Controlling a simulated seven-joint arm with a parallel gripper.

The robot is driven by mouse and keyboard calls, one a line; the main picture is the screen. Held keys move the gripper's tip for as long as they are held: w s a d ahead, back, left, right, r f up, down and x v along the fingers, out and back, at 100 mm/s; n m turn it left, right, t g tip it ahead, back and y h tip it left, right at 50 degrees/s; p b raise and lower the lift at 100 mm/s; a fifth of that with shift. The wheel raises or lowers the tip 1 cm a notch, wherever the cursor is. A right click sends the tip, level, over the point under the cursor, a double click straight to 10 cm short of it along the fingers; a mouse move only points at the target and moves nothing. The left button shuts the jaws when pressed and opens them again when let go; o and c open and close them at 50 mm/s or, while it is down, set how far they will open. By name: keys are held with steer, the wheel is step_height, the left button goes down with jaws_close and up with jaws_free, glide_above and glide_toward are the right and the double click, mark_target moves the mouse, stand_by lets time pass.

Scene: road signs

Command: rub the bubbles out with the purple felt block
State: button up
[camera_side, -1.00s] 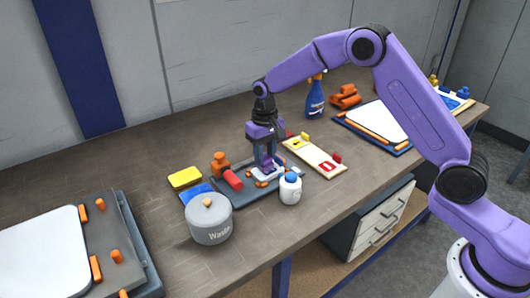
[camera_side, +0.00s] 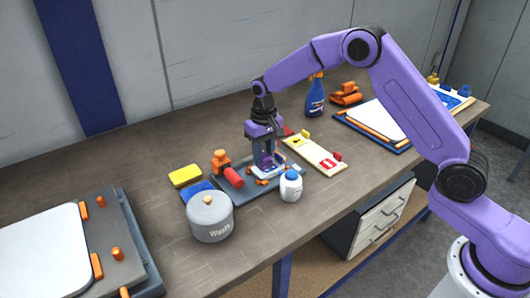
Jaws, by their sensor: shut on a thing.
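My gripper (camera_side: 266,168) points down over the dark grey tray (camera_side: 240,197) in the middle of the bench. It is shut on the purple felt block (camera_side: 267,163), which is mostly hidden between the fingers. The block is low, at a small white plate (camera_side: 281,170) on the tray; I cannot tell whether it is pressing on it. Orange clips sit around the plate. Any bubbles are too small to see from here.
Close by are a red roller (camera_side: 233,177), a white bottle with a blue cap (camera_side: 290,187), a grey waste pot (camera_side: 209,219), yellow (camera_side: 185,176) and blue (camera_side: 198,190) blocks and a cream board (camera_side: 314,154). A blue spray bottle (camera_side: 315,97) stands behind.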

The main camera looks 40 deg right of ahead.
steer(key=shift+s, duration=0.85)
steer(key=shift+w+f, duration=0.1)
steer(key=shift+w, duration=0.75)
steer(key=shift+s, duration=0.35)
steer(key=shift+r, duration=2.7)
steer(key=shift+d, duration=0.1)
